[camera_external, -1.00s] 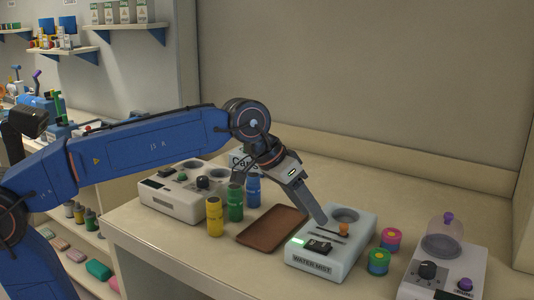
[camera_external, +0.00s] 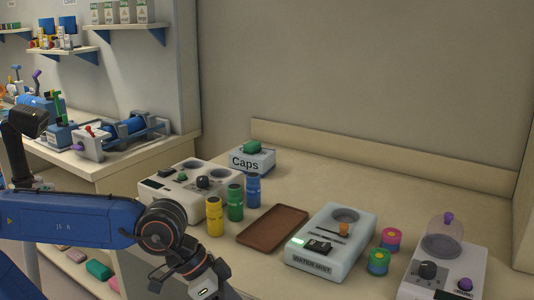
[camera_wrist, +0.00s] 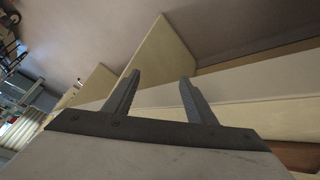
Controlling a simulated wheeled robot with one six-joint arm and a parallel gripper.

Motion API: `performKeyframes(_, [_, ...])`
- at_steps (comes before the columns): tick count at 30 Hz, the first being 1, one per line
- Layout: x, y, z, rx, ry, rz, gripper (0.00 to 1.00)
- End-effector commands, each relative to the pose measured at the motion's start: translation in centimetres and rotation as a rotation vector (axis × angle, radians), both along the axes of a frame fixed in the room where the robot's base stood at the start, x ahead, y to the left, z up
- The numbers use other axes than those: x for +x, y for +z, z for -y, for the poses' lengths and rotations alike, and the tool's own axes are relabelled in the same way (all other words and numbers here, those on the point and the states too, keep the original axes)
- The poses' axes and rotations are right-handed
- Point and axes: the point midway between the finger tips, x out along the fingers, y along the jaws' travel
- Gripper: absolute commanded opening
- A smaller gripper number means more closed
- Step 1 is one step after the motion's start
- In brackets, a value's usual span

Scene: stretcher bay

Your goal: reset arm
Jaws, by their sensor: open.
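My blue arm is folded back low at the left of the external view, with its wrist at the bottom edge. There the fingertips of my gripper are out of frame. In the wrist view my gripper (camera_wrist: 160,88) shows two grey fingers spread apart with nothing between them. Behind the fingers are pale counter or shelf surfaces and a grey wall. In the external view the gripper end is off to the left front of the table, clear of the objects there.
The table holds a water mist device (camera_external: 318,262), a brown tray (camera_external: 272,226), a yellow bottle (camera_external: 215,217), a green bottle (camera_external: 235,203), a blue bottle (camera_external: 253,191), a Caps box (camera_external: 252,162), a white machine (camera_external: 170,205), two round containers (camera_external: 391,240) and a domed device (camera_external: 440,275).

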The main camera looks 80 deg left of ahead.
Motion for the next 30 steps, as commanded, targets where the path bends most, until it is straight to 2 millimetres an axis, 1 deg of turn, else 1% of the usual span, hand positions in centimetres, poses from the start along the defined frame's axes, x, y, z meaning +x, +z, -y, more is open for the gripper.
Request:
performKeyframes(1, [-0.8, -1.0, -0.7, 0.016, 0.004, -0.008, 0.51])
performKeyframes(5, [-3.0, -3.8, -2.7, 0.064, 0.015, -0.033, 0.51])
performKeyframes(8, [-5.1, -6.5, -4.6, 0.109, 0.027, -0.063, 0.51])
performKeyframes(12, [-8.4, -10.5, -7.2, 0.175, 0.042, -0.111, 0.51])
performKeyframes(16, [-10.8, -13.3, -8.8, 0.221, 0.05, -0.146, 0.51])
performKeyframes(20, [-11.8, -14.4, -9.4, 0.24, 0.052, -0.161, 0.51])
performKeyframes(30, [-11.8, -14.4, -9.4, 0.24, 0.052, -0.161, 0.51])
